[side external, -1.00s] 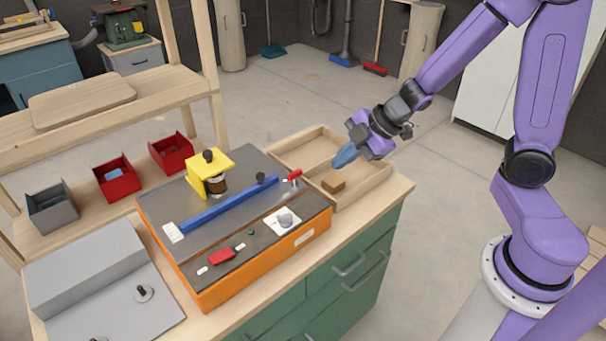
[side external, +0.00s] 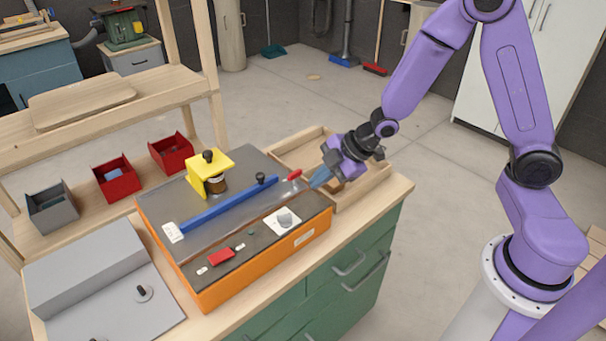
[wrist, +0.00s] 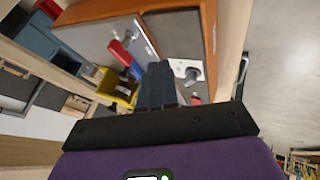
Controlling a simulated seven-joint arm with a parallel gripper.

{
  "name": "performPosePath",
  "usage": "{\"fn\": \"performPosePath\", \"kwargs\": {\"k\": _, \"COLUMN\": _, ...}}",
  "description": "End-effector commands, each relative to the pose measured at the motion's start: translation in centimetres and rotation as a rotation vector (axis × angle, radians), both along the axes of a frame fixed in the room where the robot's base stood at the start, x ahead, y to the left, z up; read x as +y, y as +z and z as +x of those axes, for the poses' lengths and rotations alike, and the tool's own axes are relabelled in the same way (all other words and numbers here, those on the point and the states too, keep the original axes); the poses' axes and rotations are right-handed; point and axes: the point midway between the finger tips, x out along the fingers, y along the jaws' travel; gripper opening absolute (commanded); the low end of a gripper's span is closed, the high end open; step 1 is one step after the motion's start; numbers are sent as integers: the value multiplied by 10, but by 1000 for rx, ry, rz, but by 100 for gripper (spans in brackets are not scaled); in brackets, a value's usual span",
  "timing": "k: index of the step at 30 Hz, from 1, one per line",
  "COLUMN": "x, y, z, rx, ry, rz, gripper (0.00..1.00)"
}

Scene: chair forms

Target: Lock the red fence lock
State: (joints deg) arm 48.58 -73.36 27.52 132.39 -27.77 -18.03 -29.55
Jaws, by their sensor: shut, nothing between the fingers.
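The red fence lock (side external: 295,174) is a small red lever at the right end of the blue fence (side external: 225,205) on the orange machine with a dark grey top. In the wrist view the red lever (wrist: 121,52) shows left of my fingertips. My gripper (side external: 313,185) has blue fingers, shut and empty, just right of the lever and close to it. I cannot tell from the side view whether they touch; in the wrist view the fingertips (wrist: 157,66) appear apart from it.
A yellow guard (side external: 218,163) with a black knob stands behind the fence. A white dial plate (side external: 283,221) and a red switch (side external: 221,257) are on the machine's front strip. A wooden tray (side external: 372,189) lies right, under my gripper. Red bins (side external: 117,182) stand on the left.

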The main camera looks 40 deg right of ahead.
Motion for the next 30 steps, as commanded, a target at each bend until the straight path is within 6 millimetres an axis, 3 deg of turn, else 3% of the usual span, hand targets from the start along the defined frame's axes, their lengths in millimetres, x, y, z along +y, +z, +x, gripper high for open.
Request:
{"fn": "performPosePath", "kwargs": {"k": 5, "x": 8, "y": -19, "z": 11, "rx": 3, "ry": -1, "rz": -1, "gripper": 0}}
{"fn": "performPosePath", "kwargs": {"k": 15, "x": 8, "y": -16, "z": 45, "rx": -1, "ry": 0, "rz": 1, "gripper": 0}}
{"fn": "performPosePath", "kwargs": {"k": 30, "x": 7, "y": -16, "z": 50, "rx": 0, "ry": 0, "rz": -1, "gripper": 0}}
